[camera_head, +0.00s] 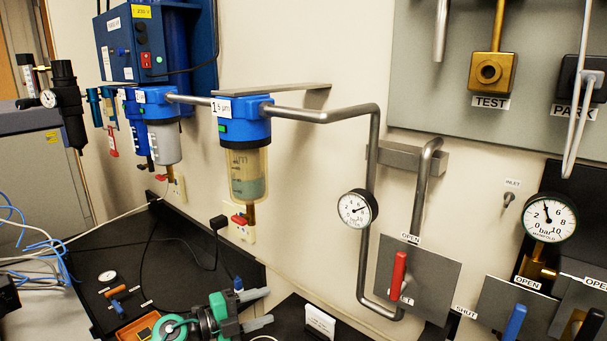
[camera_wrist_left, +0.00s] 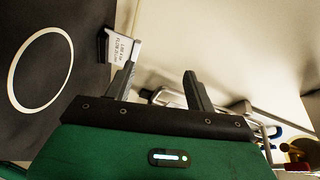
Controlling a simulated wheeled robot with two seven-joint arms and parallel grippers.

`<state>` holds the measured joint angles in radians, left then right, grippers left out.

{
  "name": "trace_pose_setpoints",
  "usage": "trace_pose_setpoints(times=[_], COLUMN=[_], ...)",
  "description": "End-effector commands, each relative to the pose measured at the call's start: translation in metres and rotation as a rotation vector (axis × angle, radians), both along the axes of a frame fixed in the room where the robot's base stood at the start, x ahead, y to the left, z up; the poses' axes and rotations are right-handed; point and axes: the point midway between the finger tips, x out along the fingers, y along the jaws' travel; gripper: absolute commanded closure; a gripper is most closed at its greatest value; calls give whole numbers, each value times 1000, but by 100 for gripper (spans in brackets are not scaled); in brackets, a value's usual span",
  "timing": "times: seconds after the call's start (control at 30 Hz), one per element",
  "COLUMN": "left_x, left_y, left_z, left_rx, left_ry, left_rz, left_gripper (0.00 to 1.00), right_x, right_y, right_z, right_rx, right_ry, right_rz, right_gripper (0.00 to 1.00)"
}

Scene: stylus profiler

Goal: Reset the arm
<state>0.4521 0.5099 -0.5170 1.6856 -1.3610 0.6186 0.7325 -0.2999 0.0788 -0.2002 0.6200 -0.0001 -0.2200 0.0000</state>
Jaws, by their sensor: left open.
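My left gripper (camera_head: 265,308) is low in the middle of the head view, over the dark bench. Its two grey fingers are apart, with nothing between them. The left wrist view shows the same open fingers (camera_wrist_left: 158,72) beyond my green gripper body. A small white card with print (camera_head: 320,320) stands on the dark surface to the right of the fingers; in the left wrist view a printed card (camera_wrist_left: 124,48) shows behind the left finger. My right gripper is in neither view.
Blue-topped filters (camera_head: 240,108) and grey pipes run along the wall. A dial gauge (camera_head: 357,208) and a red handle (camera_head: 398,275) by an OPEN label are to the right. Small tools and an orange tray (camera_head: 142,325) lie on the bench. A white ring (camera_wrist_left: 40,68) marks a dark surface.

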Motion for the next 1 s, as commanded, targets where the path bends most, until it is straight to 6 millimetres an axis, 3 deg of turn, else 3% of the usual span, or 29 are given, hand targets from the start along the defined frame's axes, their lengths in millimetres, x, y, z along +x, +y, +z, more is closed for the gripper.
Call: trace_pose_setpoints(times=[0.17,0.37,0.47,0.67,0.8,1.0], left_x=[-18,-36,-50,-97,-150,-238], left_y=[5,48,74,122,142,147], left_z=[25,21,4,-55,-104,-157], left_rx=[-329,-606,-700,-786,-764,-643], left_ry=[6,119,219,501,752,1118], left_rz=[215,541,719,1072,1288,1491], left_gripper=[45,45,45,45,45,45], right_x=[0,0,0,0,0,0], right_y=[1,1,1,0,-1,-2], right_z=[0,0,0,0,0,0], right_rx=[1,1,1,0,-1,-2], right_ry=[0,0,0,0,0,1], right_rz=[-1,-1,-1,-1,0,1], right_gripper=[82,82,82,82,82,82])
